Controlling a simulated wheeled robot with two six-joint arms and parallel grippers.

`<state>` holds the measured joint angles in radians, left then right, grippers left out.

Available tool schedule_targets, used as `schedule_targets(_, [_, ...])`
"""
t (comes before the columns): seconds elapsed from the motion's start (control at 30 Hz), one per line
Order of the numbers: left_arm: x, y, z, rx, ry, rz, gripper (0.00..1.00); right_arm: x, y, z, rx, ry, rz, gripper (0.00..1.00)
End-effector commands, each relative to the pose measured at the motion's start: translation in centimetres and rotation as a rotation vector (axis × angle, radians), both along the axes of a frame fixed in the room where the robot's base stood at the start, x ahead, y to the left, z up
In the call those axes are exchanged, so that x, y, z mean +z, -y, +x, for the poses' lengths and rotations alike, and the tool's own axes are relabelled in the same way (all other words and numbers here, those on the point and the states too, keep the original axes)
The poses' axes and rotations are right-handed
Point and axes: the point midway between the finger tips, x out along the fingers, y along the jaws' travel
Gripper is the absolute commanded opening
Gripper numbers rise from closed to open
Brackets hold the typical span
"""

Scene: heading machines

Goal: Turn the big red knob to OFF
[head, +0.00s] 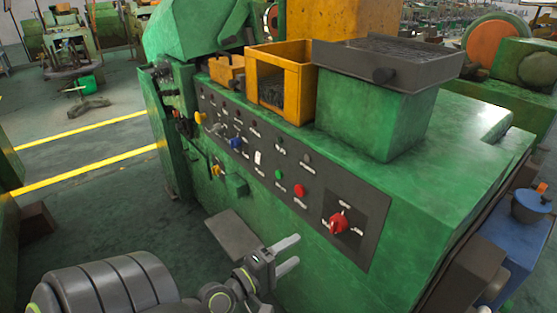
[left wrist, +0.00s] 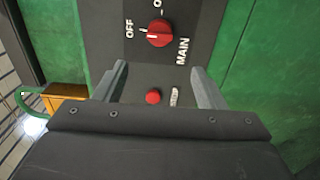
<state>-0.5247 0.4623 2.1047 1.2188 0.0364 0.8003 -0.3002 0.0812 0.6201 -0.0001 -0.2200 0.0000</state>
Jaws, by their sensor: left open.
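The big red knob (head: 338,223) is on the dark control panel (head: 372,200) on the front of the green machine, at the panel's right end. It also shows in the left wrist view (left wrist: 159,33), with the labels OFF and MAIN beside it. Its exact setting is hard to read. My left gripper (head: 291,252) is open and empty, below and left of the knob, apart from it. In the left wrist view its two fingers (left wrist: 158,78) point toward the panel, with the knob beyond the tips. My right gripper is not in view.
A smaller red button (head: 299,190) and a green button (head: 279,174) sit left of the knob. The red button also shows between the fingers in the left wrist view (left wrist: 153,96). A yellow box (head: 303,85) and a dark tray (head: 388,60) stand on top of the machine.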

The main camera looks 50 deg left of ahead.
Motion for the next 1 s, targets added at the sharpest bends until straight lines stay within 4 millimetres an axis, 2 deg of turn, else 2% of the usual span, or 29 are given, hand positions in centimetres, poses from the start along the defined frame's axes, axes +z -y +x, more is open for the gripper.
schedule_targets(0.1, [-0.3, -0.2, -1.7, 0.000, -0.002, 0.003, 0.64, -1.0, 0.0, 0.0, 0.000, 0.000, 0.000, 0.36])
schedule_targets(0.3, [-0.1, -0.3, -3.0, 0.000, 0.000, 0.000, 0.64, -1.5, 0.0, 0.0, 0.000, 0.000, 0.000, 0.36])
schedule_targets(1.0, [-0.4, -0.4, -3.1, 0.004, -0.005, 0.009, 0.64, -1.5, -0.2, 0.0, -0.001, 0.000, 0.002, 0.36])
